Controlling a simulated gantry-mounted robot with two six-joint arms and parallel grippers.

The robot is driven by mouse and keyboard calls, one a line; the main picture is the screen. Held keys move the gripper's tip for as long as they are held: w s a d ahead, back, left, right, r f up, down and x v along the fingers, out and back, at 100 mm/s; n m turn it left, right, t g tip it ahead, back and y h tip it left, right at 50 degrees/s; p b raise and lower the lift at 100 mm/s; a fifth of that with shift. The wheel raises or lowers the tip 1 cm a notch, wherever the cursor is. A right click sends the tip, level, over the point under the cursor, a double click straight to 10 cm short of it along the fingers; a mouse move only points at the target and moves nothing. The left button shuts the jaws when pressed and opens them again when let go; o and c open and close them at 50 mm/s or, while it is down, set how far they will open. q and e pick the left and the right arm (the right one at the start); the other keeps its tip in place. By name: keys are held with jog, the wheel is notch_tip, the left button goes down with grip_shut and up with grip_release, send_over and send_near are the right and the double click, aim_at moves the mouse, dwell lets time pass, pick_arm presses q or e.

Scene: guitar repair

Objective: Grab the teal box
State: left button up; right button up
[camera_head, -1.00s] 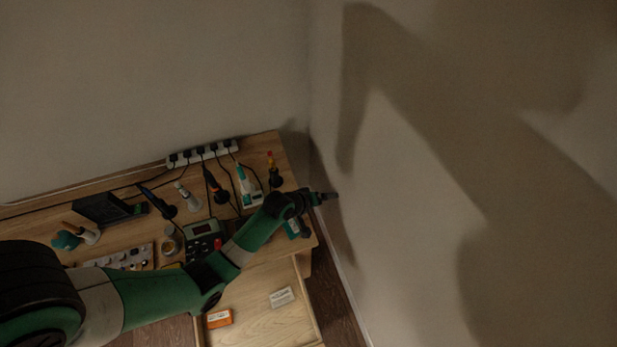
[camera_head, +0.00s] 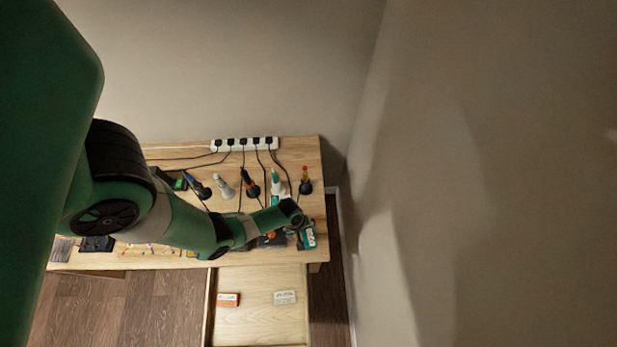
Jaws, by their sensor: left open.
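A small teal box with a white label (camera_head: 309,238) stands at the right front of the wooden workbench, close to the bench's right edge. My left arm comes in from the left over the bench, and my left gripper (camera_head: 303,226) points down right at the box. The gripper is open; its dark fingers are small and hard to make out, and they overlap the box's upper part in this view. I cannot tell whether they touch it. My right gripper is not in view.
A power strip (camera_head: 245,144) with several plugs lies along the back of the bench. Corded tools, such as a white and teal one (camera_head: 276,186), stand behind my arm. An open drawer (camera_head: 255,325) below holds an orange box (camera_head: 228,299) and a white box (camera_head: 285,297). A wall rises at right.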

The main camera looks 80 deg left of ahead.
aim_at(308, 237)
pick_arm(q)
jog(key=f+b, duration=0.1)
jog(key=f, duration=0.1)
jog(key=w+f+b, duration=0.1)
jog(key=f, duration=0.1)
jog(key=f+b, duration=0.1)
jog(key=f, duration=0.1)
jog(key=shift+w+a+f, duration=0.1)
jog(key=shift+w+f, duration=0.1)
jog(key=shift+w, duration=0.05)
jog(key=shift+r, duration=0.1)
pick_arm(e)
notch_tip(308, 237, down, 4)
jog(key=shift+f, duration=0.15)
pick_arm(q)
jog(key=c, duration=1.4)
jog(key=shift+c, duration=0.2)
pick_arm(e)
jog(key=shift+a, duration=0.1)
pick_arm(q)
jog(key=shift+r, duration=0.1)
